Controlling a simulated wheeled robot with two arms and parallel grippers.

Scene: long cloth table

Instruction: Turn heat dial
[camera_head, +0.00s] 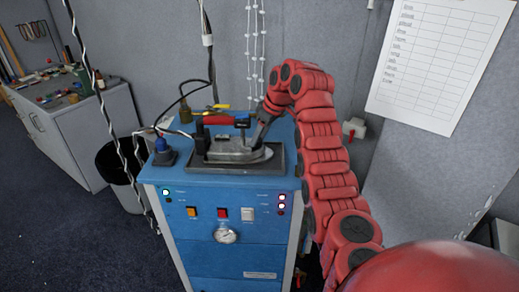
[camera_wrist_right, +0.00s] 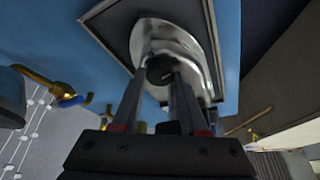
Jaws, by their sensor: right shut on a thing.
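A steam iron (camera_head: 232,154) with a silver body sits on a dark tray (camera_head: 278,168) on top of the blue cabinet (camera_head: 230,181). My right gripper (camera_head: 258,140) reaches down to the iron from behind and to the right. In the right wrist view a round dark dial (camera_wrist_right: 160,69) shows on the silver iron (camera_wrist_right: 183,43). The two fingers of my right gripper (camera_wrist_right: 162,78) stand on either side of it, shut on it. In the head view the fingers and arm hide the dial. My left gripper is not in view.
Buttons and a gauge (camera_head: 225,235) are on the cabinet front. Cables hang at the left of the iron. A black bin (camera_head: 120,172) and a grey workbench (camera_head: 62,130) stand at left.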

